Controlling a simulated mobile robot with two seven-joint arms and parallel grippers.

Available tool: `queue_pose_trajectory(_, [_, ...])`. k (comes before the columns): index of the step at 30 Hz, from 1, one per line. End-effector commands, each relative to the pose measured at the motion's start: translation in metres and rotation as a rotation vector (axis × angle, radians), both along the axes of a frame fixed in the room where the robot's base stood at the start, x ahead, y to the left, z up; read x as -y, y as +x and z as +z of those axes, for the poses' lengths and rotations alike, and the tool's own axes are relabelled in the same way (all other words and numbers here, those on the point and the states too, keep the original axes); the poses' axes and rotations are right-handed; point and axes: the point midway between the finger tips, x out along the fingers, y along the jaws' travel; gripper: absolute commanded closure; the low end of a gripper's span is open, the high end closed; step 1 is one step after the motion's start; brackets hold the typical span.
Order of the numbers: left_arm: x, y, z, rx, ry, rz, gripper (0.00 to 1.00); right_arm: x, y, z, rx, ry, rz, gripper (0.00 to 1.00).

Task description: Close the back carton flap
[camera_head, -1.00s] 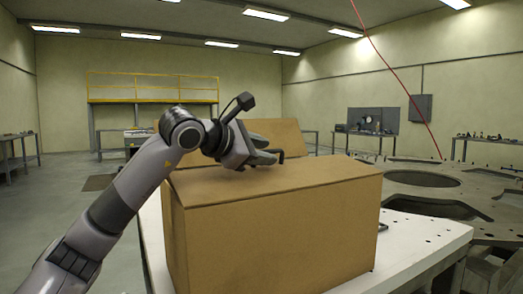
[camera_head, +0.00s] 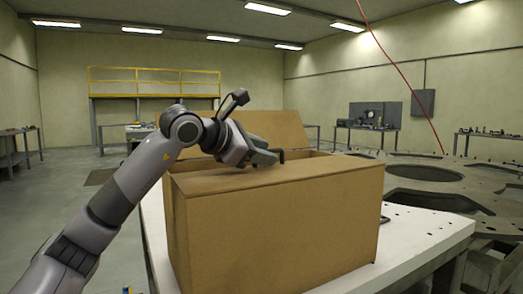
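A brown cardboard carton (camera_head: 285,235) stands on a white table. Its back flap (camera_head: 280,130) stands up and leans away behind the opening. The front flap (camera_head: 235,181) lies nearly flat over the front of the top, with a dark gap between it and the back rim. My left gripper (camera_head: 270,156) is over the carton's top, in front of the back flap and just above the front flap's far edge. It holds nothing that I can see. I cannot tell whether its fingers are open or whether it touches the cardboard. My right gripper is out of view.
The white table (camera_head: 415,245) has free room right of the carton. A large grey plate with cut-outs (camera_head: 480,190) lies beyond it at the right. A red cable (camera_head: 405,80) hangs at the upper right. Workbenches stand far back.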

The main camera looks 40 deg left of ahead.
Motion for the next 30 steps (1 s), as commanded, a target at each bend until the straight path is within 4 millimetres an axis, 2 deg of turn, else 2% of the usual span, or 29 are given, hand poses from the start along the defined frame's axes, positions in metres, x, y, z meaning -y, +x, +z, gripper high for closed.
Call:
queue_pose_trajectory(8, [-0.001, -0.006, 0.002, 0.000, 0.002, 0.002, 0.63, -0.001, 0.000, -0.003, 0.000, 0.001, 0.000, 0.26])
queue_pose_trajectory(18, [-0.003, -0.054, 0.017, 0.001, 0.003, 0.004, 0.63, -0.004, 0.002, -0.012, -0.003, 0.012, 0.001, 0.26])
queue_pose_trajectory(21, [-0.004, -0.063, 0.021, 0.000, 0.002, 0.003, 0.63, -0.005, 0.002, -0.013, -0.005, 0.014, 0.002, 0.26])
queue_pose_trajectory(30, [-0.003, -0.068, 0.023, -0.001, 0.000, -0.001, 0.63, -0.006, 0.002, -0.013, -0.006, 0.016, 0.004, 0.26])
